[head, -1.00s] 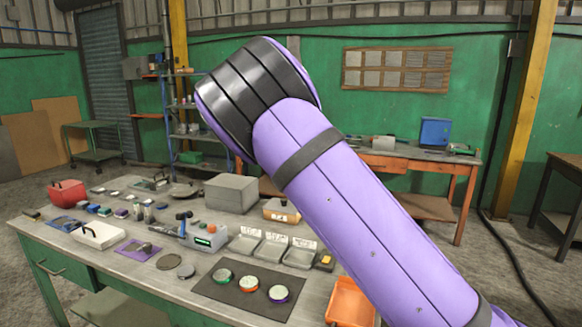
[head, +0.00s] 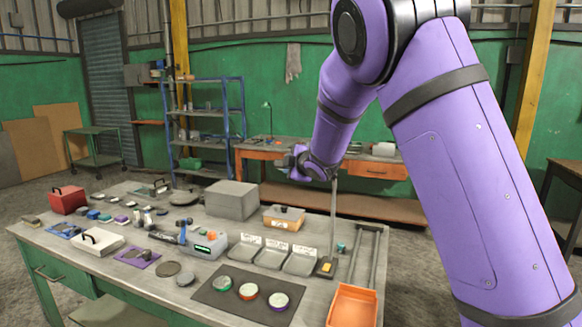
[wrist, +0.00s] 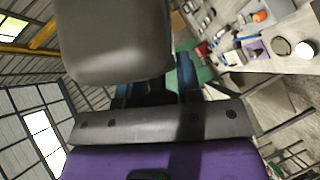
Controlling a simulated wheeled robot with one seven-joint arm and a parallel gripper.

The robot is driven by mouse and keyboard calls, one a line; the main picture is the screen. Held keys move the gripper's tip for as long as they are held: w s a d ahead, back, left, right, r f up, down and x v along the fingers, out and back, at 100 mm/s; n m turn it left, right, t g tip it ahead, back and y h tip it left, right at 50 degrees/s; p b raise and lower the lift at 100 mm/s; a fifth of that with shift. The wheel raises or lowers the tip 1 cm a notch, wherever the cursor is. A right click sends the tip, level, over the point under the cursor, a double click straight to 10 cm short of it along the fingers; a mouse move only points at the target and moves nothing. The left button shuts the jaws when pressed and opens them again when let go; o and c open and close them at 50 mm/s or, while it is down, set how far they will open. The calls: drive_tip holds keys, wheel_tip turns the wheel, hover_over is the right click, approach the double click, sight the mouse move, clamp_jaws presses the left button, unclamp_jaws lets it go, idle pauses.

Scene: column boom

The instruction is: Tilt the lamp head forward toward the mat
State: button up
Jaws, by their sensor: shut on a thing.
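The lamp's thin upright pole (head: 333,215) rises from a small dark base (head: 326,267) at the table's right part. My gripper (head: 303,165) is at the top of the pole, shut on the lamp head (wrist: 115,40), which fills the upper left of the wrist view as a large grey rounded block. In the head view the lamp head is small and dark, and my wrist partly hides it, so its exact tilt is hard to tell. The dark mat (head: 212,292) lies at the table's front with three round tins on it.
Three labelled trays (head: 272,256) and a grey box (head: 231,199) stand left of the pole. An orange bin (head: 352,305) and a metal rail frame (head: 372,255) are on its right. Small tools and parts crowd the table's left side.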

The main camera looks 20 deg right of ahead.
drive_tip(key=shift+r, duration=0.25)
drive_tip(key=o, duration=0.9)
drive_tip(key=shift+f, duration=0.1)
drive_tip(key=shift+d, duration=0.1)
drive_tip(key=v, duration=1)
drive_tip(key=shift+s, duration=0.35)
